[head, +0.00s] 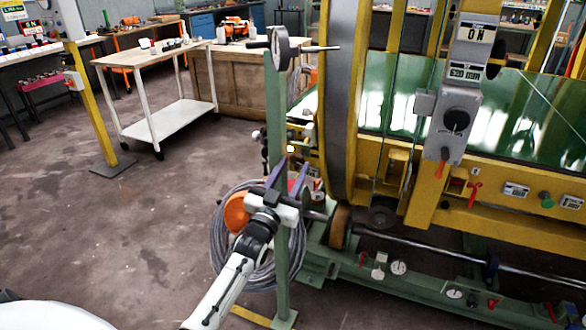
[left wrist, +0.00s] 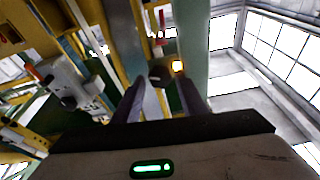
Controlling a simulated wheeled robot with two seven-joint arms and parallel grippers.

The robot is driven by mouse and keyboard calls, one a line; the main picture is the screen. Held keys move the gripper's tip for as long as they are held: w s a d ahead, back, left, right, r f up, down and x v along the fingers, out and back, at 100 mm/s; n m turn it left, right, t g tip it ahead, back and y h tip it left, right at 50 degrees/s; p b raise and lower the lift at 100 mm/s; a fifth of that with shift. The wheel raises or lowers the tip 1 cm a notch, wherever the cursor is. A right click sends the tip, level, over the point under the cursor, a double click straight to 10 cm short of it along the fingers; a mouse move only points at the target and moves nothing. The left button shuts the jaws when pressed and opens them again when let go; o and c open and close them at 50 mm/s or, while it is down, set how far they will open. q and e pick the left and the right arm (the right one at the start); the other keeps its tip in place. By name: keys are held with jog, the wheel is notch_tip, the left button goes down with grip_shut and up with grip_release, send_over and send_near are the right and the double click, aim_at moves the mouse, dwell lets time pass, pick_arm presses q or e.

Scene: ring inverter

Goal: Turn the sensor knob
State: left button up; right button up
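My left gripper (head: 290,172) is open, its two dark fingers pointing up beside the green post (head: 279,105). In the left wrist view the fingers (left wrist: 158,90) stand apart. A small dark knob-like part (left wrist: 158,74) shows beyond the gap between them, next to a glowing yellow light (left wrist: 178,66); I cannot tell if it is the sensor knob or if the fingers touch it. In the head view a small pale light (head: 290,149) shows just above the fingertips. A black knob (head: 456,121) sits on a grey control box. My right gripper is not in view.
A handwheel (head: 281,48) with a rod is at the post's top. The large yellow machine frame (head: 433,205) stands right of the post. A white-legged cart (head: 170,120) stands behind; the floor at left is open.

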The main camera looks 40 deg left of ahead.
pick_arm(q)
jog(key=v, duration=0.9)
jog(key=shift+s+f, duration=0.15)
jog(key=shift+s, duration=0.2)
jog(key=shift+d, duration=0.1)
jog(key=s+d+f+m+g+h+p, duration=0.15)
jog(key=s+d+f+g+h, duration=0.45)
jog(key=d+f, duration=0.6)
jog(key=s+d+f+g, duration=0.2)
jog(key=s+d+f, duration=0.1)
jog(key=s, duration=0.3)
jog(key=s+d+f+m+g+h, duration=0.1)
jog(key=s+d+f+g, duration=0.1)
jog(key=s+d+f, duration=0.2)
jog(key=s+d+f+m+g, duration=0.1)
jog(key=s+d+f, duration=0.2)
jog(key=s, duration=0.5)
jog(key=shift+d+f+g, duration=0.2)
jog(key=shift+d+g, duration=0.2)
jog(key=shift+d, duration=0.35)
